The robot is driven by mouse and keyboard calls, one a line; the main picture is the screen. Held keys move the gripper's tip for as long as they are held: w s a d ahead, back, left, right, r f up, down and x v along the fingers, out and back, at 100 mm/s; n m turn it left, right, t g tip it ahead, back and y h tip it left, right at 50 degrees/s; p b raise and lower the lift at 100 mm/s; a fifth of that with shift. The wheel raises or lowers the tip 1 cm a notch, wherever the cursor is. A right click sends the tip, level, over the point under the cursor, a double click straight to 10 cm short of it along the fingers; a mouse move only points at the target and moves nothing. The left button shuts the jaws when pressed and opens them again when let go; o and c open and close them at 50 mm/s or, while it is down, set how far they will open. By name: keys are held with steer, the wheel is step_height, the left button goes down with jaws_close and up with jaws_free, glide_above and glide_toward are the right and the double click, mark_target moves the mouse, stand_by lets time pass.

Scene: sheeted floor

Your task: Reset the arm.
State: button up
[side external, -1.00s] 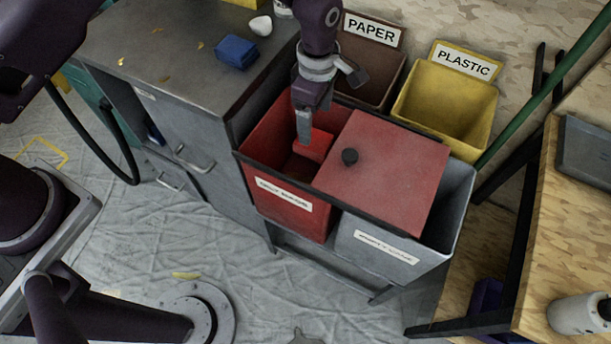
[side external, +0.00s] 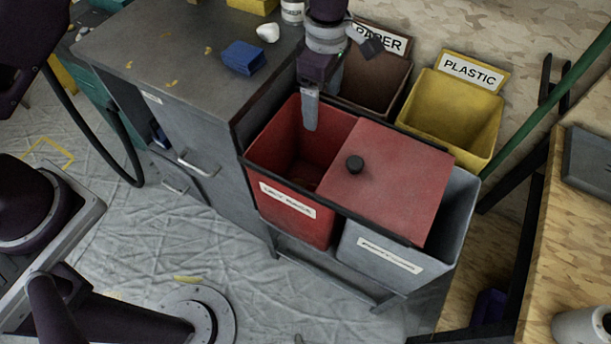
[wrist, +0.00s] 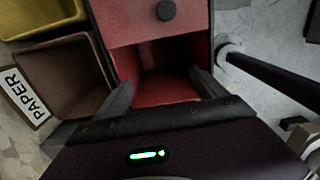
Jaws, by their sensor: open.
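My gripper (side external: 310,112) points down over the open part of the red bin (side external: 292,208), its fingertips at about rim height in the side view. In the wrist view, my gripper (wrist: 163,90) shows its two fingers spread wide with nothing between them. The red bin's inside (wrist: 165,72) lies beyond them. A red lid (side external: 385,185) with a black knob (side external: 354,164) covers the area right of the opening. The bin's far bottom is dark, and I cannot make out any object in it.
A grey bin (side external: 385,255) stands right of the red one, partly under the lid. Behind are a brown PAPER bin (side external: 370,85) and a yellow PLASTIC bin (side external: 450,108). A metal cabinet (side external: 165,50) at left carries a blue container (side external: 243,57) and a white lump (side external: 268,32).

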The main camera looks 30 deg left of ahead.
steer(key=s+a+r+m+t, duration=0.1)
steer(key=s+a+r+m, duration=0.25)
steer(key=r, duration=0.35)
steer(key=s+a+r+m+t+h, duration=0.1)
steer(key=s+a+r+m, duration=0.15)
steer(key=a+r, duration=0.35)
steer(key=s+a+r+m, duration=0.2)
steer(key=s+a+r, duration=0.15)
steer(key=r, duration=0.45)
steer(key=s+a+m+t, duration=0.1)
steer(key=s+a+m, duration=0.1)
steer(key=s, duration=0.4)
steer(key=s+a+m+t, duration=0.1)
steer(key=s+a+m, duration=0.2)
steer(key=s+m, duration=0.2)
steer(key=s+a+m+t+y, duration=0.1)
steer(key=s+a+m, duration=0.1)
steer(key=s, duration=0.6)
steer(key=shift+a+r+m+t, duration=0.2)
steer(key=shift+a+m+t, duration=0.15)
steer(key=shift+m, duration=0.35)
